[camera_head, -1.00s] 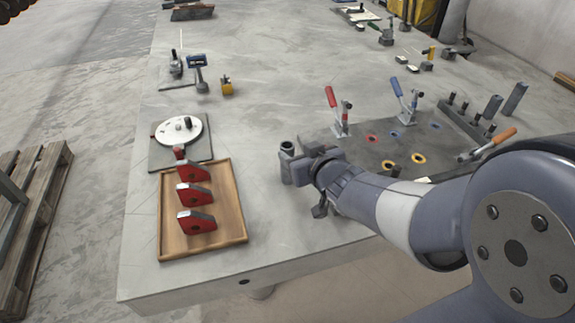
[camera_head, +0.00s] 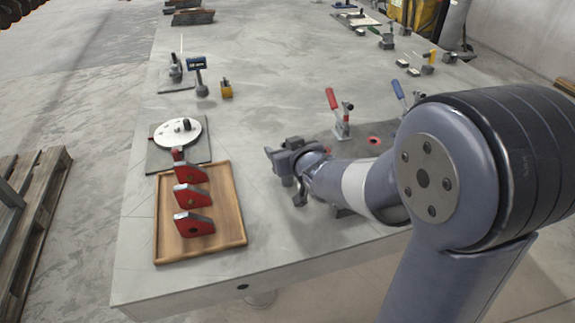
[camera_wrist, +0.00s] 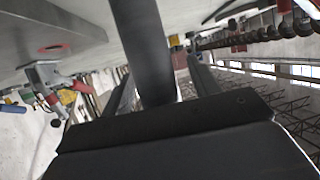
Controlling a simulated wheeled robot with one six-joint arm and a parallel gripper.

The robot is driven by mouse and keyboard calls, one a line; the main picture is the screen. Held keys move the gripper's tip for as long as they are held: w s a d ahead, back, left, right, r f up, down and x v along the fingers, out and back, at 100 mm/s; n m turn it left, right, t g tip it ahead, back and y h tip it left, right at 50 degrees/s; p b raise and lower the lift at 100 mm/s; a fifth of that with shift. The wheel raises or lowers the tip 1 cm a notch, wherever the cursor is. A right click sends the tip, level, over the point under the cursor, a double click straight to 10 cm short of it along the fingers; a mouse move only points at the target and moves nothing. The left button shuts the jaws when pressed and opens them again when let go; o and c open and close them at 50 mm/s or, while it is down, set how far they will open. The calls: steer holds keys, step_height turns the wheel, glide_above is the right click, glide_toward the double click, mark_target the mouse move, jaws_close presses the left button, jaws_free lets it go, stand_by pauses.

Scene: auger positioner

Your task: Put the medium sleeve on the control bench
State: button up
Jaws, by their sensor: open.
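My gripper (camera_head: 281,160) is low over the near part of the long grey bench (camera_head: 262,235), right of the wooden tray. In the wrist view my gripper (camera_wrist: 165,88) has its fingers apart, with a dark upright cylinder (camera_wrist: 142,40) between them. This looks like a sleeve, but its size and whether a finger touches it cannot be told. In the head view the sleeve is not clearly visible at my gripper. No label shows which surface is the control bench.
A wooden tray (camera_head: 238,235) holds three red-and-grey blocks (camera_head: 193,197). Behind it is a white disc (camera_head: 178,132) on a plate. A red-handled clamp (camera_head: 342,122) stands right of my gripper. My arm hides much of the right side. The bench's middle is clear.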

jaws_close()
stand_by(0.4)
